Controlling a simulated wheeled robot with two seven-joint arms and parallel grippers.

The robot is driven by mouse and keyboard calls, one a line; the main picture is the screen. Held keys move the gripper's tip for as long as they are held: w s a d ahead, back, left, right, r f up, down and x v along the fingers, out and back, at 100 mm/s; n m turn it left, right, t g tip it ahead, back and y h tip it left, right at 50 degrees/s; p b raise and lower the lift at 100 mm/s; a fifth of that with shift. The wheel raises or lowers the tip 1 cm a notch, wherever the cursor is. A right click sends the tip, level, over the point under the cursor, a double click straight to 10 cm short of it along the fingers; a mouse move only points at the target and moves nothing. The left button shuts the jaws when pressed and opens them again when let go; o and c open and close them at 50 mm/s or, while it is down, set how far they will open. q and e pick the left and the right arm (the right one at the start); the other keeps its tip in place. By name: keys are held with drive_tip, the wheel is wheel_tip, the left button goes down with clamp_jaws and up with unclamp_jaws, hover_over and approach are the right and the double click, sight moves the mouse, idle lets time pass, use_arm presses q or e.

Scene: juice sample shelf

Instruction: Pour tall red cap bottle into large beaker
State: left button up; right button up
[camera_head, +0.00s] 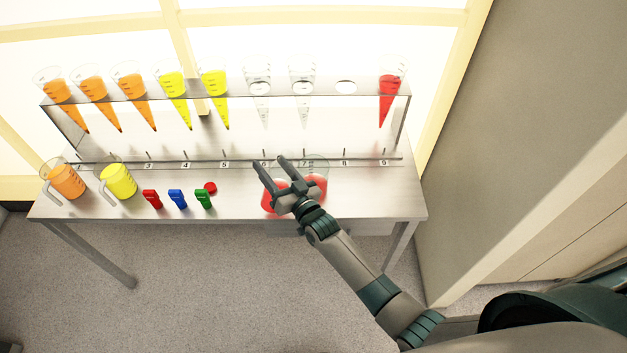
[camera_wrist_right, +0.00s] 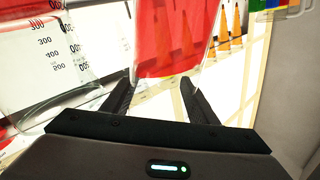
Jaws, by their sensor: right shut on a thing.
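My right gripper (camera_head: 268,163) is over the front of the table, shut on a clear bottle with red contents (camera_head: 272,200). In the right wrist view the bottle (camera_wrist_right: 170,40) fills the space between the two dark fingers. I cannot tell its exact tilt, and its mouth is not clear. A large clear beaker (camera_head: 318,164) with red liquid in it stands just to the right, partly hidden by my gripper. Its printed scale shows at the left of the right wrist view (camera_wrist_right: 40,60). A round red cap (camera_head: 210,188) lies on the table to the left. My left gripper is not in view.
Several cones in orange, yellow, clear and red hang in the raised rack (camera_head: 235,96). An orange jug (camera_head: 68,181), a yellow jug (camera_head: 120,182) and red, blue and green clips (camera_head: 177,199) occupy the left of the table. The table's right end (camera_head: 385,200) is clear.

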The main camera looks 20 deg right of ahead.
drive_tip(key=a+n, duration=0.1)
drive_tip(key=a+r+n+p, duration=0.1)
drive_tip(key=a, duration=0.1)
drive_tip(key=s+a+n+p, duration=0.1)
drive_tip(key=n, duration=0.1)
drive_tip(key=shift+s+a+r, duration=0.1)
drive_tip(key=shift+a+r, duration=0.05)
drive_tip(key=shift+a, duration=0.1)
idle(0.6)
idle(3.2)
